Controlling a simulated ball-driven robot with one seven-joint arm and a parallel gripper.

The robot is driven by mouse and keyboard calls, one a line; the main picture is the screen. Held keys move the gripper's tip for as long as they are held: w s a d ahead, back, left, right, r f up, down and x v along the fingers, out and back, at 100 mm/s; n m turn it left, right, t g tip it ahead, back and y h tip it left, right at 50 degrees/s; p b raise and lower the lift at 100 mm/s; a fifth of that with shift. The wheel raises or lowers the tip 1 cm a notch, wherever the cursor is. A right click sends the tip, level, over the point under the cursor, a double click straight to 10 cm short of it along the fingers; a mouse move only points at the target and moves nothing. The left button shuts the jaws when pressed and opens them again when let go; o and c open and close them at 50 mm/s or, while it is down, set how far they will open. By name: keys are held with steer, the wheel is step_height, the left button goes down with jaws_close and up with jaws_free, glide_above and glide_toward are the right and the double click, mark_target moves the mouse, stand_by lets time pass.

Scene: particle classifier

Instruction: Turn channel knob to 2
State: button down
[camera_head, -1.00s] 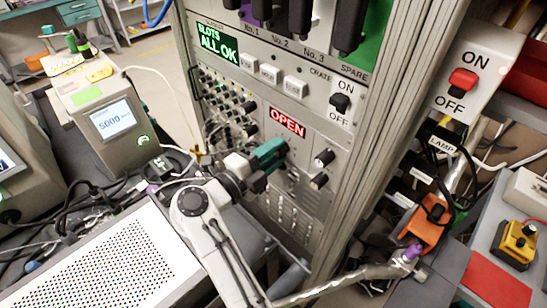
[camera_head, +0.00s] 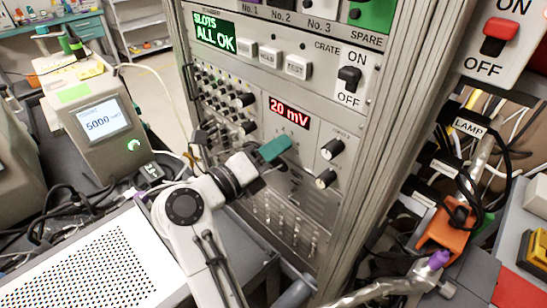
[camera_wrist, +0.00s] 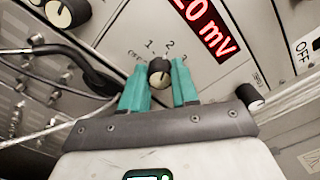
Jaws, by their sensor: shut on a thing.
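The channel knob (camera_wrist: 159,72) is a small dark knob with a pale mark, seen in the wrist view. A printed scale with OFF, 1, 2 and 3 curves around its upper side. The teal fingers of my gripper (camera_wrist: 158,80) stand on either side of it and are shut on it. I cannot tell for certain which number the mark points to. In the head view, my gripper (camera_head: 275,150) reaches the panel below the red display (camera_head: 289,112), which reads "20 mV". The knob is hidden there behind the fingers.
Two other knobs (camera_head: 331,149) (camera_head: 325,178) sit to the right on the rack panel. Rows of small connectors (camera_head: 228,98) and cables are at the left. An ON/OFF switch (camera_head: 349,80) is above right. A perforated white box (camera_head: 95,265) stands at lower left.

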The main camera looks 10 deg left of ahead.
steer(key=shift+f+m+b, duration=0.2)
steer(key=shift+m+b, duration=0.3)
steer(key=shift+m, duration=0.1)
steer(key=c, duration=0.8)
jaws_free()
steer(key=shift+r, duration=0.1)
steer(key=shift+c, duration=0.2)
steer(key=b+v, duration=0.1)
steer(key=v, duration=0.9)
steer(key=shift+s+a+b, duration=0.25)
steer(key=shift+s+b, duration=0.05)
